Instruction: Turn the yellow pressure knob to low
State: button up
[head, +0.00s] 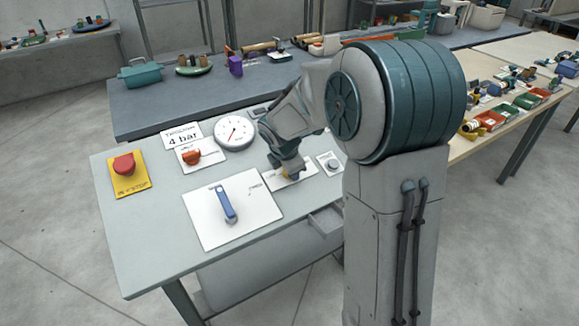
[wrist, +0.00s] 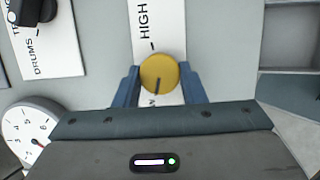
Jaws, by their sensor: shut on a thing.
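The yellow pressure knob (wrist: 158,73) is round with a dark pointer line. It sits on a white plate (wrist: 146,25) with the word HIGH at its top in the wrist view. The line on the knob points down in that view, away from HIGH, toward a label mostly hidden by my gripper. My gripper (wrist: 159,82) is shut on the knob, with one blue finger on each side.
A blue lever (head: 226,200) on a white plate is left of my gripper. A red button (head: 124,165) on yellow, an orange-red knob (head: 191,157) and a dial gauge (head: 234,132) share the panel. A small round button (head: 332,164) is close on the right.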

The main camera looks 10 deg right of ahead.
jog(key=o, duration=1)
jog(key=v, duration=1.4)
jog(key=shift+p, duration=0.3)
jog(key=shift+a, duration=0.1)
jog(key=s+d+f+m+y, duration=0.1)
jog(key=s+f+m, duration=0.1)
jog(key=s+m, duration=0.8)
jog(key=s+d+f+m+g+y, duration=0.1)
jog(key=s+d+f+m, duration=0.1)
jog(key=s+m, duration=0.9)
jog(key=shift+s+f, duration=0.35)
jog(key=shift+s, duration=0.2)
